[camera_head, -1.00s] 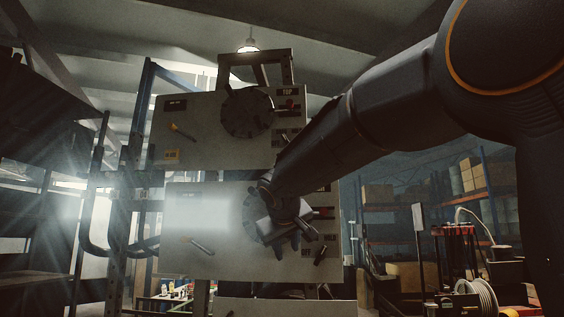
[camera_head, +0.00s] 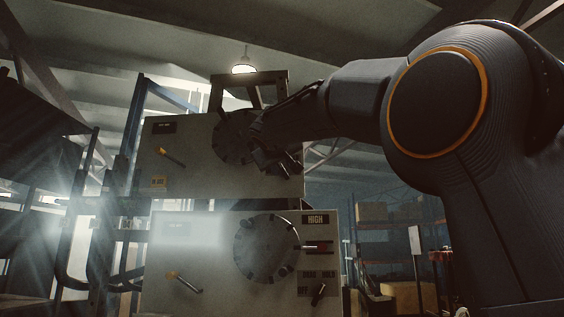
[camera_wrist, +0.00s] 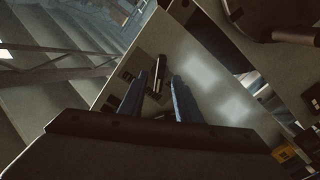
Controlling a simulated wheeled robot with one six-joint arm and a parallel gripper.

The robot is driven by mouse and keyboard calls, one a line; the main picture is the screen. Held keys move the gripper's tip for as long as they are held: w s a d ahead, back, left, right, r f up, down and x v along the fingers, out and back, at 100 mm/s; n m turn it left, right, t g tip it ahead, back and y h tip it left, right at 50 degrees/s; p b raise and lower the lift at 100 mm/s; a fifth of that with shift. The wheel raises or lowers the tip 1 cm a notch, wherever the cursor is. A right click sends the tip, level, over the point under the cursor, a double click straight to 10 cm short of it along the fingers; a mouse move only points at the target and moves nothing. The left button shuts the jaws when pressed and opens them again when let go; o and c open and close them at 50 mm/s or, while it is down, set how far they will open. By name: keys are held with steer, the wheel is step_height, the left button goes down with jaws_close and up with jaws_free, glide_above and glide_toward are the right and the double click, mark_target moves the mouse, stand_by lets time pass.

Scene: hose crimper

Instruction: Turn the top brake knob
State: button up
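The top panel (camera_head: 200,155) is a pale plate with a dark round dial (camera_head: 234,140). In the head view, my gripper (camera_head: 272,160) is in front of its right side and hides the top brake knob there. In the wrist view, a small dark knob (camera_wrist: 158,68), apparently the top brake knob, shows at the panel between my fingertips (camera_wrist: 160,78). The two fingers stand apart, with visible gaps beside the knob. I cannot tell whether either finger touches it.
Below is a second panel (camera_head: 205,265) with its own dial (camera_head: 265,248), a HIGH label and a black brake knob (camera_head: 318,293). A yellow-tipped lever (camera_head: 172,157) sticks out at the top panel's left. Shelves with boxes stand back right.

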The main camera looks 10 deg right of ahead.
steer(key=shift+p+x, duration=0.35)
steer(key=shift+x, duration=0.65)
jaws_close()
